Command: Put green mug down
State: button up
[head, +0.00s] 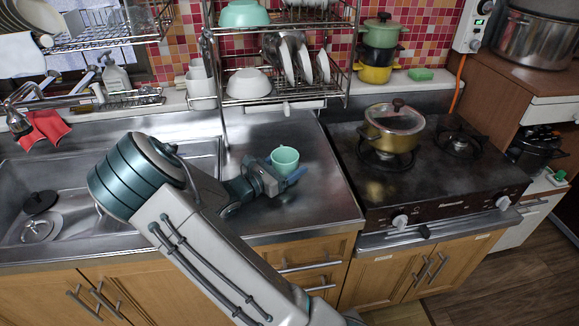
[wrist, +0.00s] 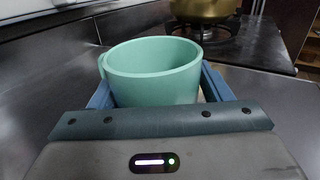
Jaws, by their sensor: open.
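The green mug (head: 285,158) stands upright on the steel counter (head: 320,200) between the sink and the stove. In the wrist view the mug (wrist: 153,72) is between the two blue fingers of my gripper (wrist: 155,92), with its handle at the left. My gripper (head: 284,180) is open around the mug, low over the counter. The mug's lower part is hidden behind the gripper body in the wrist view. I cannot tell whether either finger touches it.
A gas stove (head: 430,185) with a lidded gold pot (head: 393,130) is to the right. The sink (head: 75,200) is to the left. A dish rack (head: 285,85) stands behind the mug. The counter's front right area is clear.

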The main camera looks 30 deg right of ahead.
jog(key=c, duration=1)
jog(key=shift+r, duration=0.1)
